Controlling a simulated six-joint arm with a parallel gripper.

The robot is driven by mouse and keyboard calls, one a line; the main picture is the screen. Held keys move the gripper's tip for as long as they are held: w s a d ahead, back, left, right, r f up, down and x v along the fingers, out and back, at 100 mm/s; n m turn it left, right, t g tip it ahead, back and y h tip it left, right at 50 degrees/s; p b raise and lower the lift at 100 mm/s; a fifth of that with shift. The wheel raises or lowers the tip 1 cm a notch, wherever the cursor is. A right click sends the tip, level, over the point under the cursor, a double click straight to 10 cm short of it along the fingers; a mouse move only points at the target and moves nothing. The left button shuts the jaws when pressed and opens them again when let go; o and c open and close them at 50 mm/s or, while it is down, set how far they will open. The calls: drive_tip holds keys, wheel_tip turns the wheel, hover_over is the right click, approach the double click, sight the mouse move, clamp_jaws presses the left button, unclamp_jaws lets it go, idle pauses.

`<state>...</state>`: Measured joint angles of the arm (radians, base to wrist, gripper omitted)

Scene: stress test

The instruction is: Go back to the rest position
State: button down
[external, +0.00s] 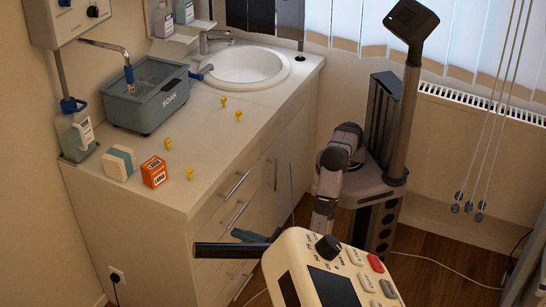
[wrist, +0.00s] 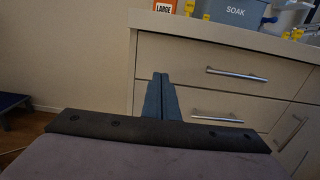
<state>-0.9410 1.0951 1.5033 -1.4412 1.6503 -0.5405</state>
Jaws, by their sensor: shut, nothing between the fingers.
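My gripper (wrist: 160,84) shows in the wrist view as two blue-grey fingers lying together, with nothing between them. It is in front of the cabinet drawers, below the counter edge. In the external view, my arm stands right of the counter and folds downward. My gripper (external: 248,236) is partly seen there in front of the drawers, and the control panel in the foreground hides much of the wrist. It is apart from the objects on the counter.
The counter (external: 222,140) holds a grey SOAK tub (external: 145,100), an orange LARGE box (external: 154,172), a white-and-blue box (external: 119,163) and several small yellow pieces (external: 238,115). A sink (external: 250,66) is behind. A control panel (external: 330,275) stands in front; drawer handles (wrist: 237,74) protrude.

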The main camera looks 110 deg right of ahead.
drive_tip(key=shift+s+a, duration=0.35)
drive_tip(key=shift+s, duration=0.05)
